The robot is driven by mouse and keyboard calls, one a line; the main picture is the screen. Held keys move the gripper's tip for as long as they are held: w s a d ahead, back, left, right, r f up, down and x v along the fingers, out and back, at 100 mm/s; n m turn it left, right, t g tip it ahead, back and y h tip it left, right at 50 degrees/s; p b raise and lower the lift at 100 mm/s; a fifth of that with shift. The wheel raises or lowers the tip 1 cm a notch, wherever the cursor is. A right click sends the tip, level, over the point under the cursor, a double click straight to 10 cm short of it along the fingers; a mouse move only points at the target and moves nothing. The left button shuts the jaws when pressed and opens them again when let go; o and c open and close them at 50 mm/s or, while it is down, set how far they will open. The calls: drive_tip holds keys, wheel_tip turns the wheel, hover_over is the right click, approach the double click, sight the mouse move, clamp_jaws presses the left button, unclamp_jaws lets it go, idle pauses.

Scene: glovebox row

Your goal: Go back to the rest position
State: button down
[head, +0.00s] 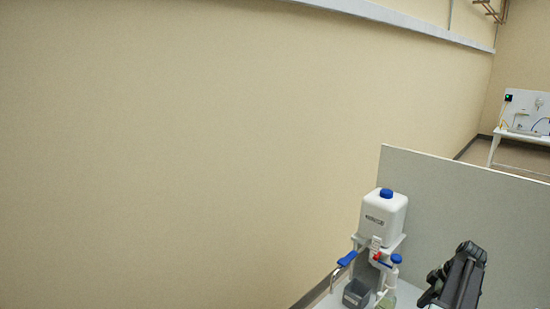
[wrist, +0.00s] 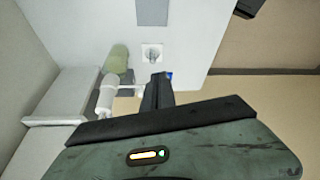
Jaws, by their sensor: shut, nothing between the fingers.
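My gripper (wrist: 158,88) shows in the wrist view as dark fingers held together, with nothing between them. It appears above a white worktop (wrist: 190,40), near a white and a greenish bottle. In the head view a black part of my arm is at the lower right, beside the dispenser stand and in front of the grey panel. My fingertips cannot be made out there.
A white canister (head: 383,216) with a blue cap sits on a stand. Below are a dark grey cup (head: 356,293) and a blue-capped bottle (head: 390,277). A grey panel (head: 465,215) rises behind. A beige wall (head: 180,150) fills the left.

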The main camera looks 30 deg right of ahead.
drive_tip(key=w+a+f+n+y+b, duration=0.1)
drive_tip(key=w+a+f+n, duration=0.1)
drive_tip(key=w+a, duration=0.55)
drive_tip(key=w+a+f+n+b, duration=0.15)
drive_tip(key=w+a, duration=0.35)
drive_tip(key=w, duration=0.5)
drive_tip(key=w+a+f+n+g+b, duration=0.1)
drive_tip(key=w+a+f+n+b, duration=0.1)
drive_tip(key=w+a, duration=0.45)
drive_tip(key=w+a+f+n+g+b, duration=0.1)
drive_tip(key=w+a, duration=0.3)
drive_tip(key=a, duration=0.6)
drive_tip(key=w+a+f+g+b, duration=0.1)
drive_tip(key=w+a+f+b, duration=0.15)
drive_tip(key=a, duration=1.15)
drive_tip(key=s+a+f+m+h+b, duration=0.1)
drive_tip(key=s+a+m, duration=0.1)
drive_tip(key=a+m, duration=0.4)
drive_tip(key=s+a+f+m+h+b, duration=0.1)
drive_tip(key=a+m, duration=0.5)
drive_tip(key=a, duration=0.6)
drive_tip(key=shift+s+a+f+g+h, duration=0.15)
drive_tip(key=shift+s+f+g+h, duration=0.3)
drive_tip(key=shift+s, duration=0.55)
drive_tip(key=shift+f, duration=0.1)
